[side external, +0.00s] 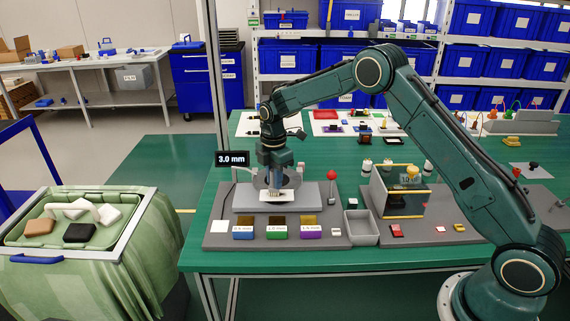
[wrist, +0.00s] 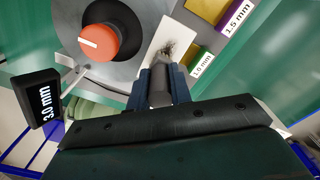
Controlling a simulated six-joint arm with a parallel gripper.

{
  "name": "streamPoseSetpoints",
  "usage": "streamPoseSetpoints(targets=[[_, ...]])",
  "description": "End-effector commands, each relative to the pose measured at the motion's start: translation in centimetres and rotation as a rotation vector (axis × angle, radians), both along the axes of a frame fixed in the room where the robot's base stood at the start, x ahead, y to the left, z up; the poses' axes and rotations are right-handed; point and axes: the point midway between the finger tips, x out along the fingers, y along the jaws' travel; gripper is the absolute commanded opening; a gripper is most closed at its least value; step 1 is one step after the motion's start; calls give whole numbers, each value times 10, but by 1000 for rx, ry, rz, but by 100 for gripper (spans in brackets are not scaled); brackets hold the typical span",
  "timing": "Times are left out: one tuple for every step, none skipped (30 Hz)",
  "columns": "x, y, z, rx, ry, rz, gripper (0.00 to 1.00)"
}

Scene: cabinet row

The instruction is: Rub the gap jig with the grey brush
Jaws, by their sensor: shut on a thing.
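The gap jig (side external: 245,197) is a grey stepped stand with a round disc, near the table's front left. In the wrist view its grey disc (wrist: 70,17) carries an orange-red knob (wrist: 99,41), beside a pale plate (wrist: 165,28). My gripper (wrist: 163,75) is shut on the grey brush (wrist: 160,88), whose dark cylindrical handle sits between the jaws. Its dark bristles point at the pale plate and appear to meet it. In the side view my gripper (side external: 277,183) points down over the jig and hides most of the brush. A display (side external: 232,158) reads 3.0 mm.
Labelled blue (side external: 243,233), green (side external: 275,232) and purple (side external: 311,231) blocks lie in front of the jig. A red-ball lever (side external: 332,175) and a grey tray (side external: 361,228) stand to the right. A bin (side external: 140,190) with several blocks stands left of the table.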

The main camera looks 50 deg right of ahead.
Motion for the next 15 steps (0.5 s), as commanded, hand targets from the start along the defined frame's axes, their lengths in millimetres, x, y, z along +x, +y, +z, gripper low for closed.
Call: streamPoseSetpoints(targets=[[-4,-4,0,0,3,-2,0],[-6,-6,0,0,3,-3,0],[-8,-9,0,0,2,-3,0],[-10,-11,0,0,2,-3,0],[-12,-13,0,0,2,-3,0],[-15,-15,0,0,2,-2,0],[-17,-16,0,0,3,-2,0],[-18,-18,0,0,3,-2,0],[-20,-20,0,0,2,-2,0],[-22,-22,0,0,2,-3,0],[-24,-24,0,0,2,-3,0],[-26,-26,0,0,2,-3,0],[-28,-28,0,0,2,-3,0],[-30,-30,0,0,3,-2,0],[-32,-32,0,0,3,-1,0]])
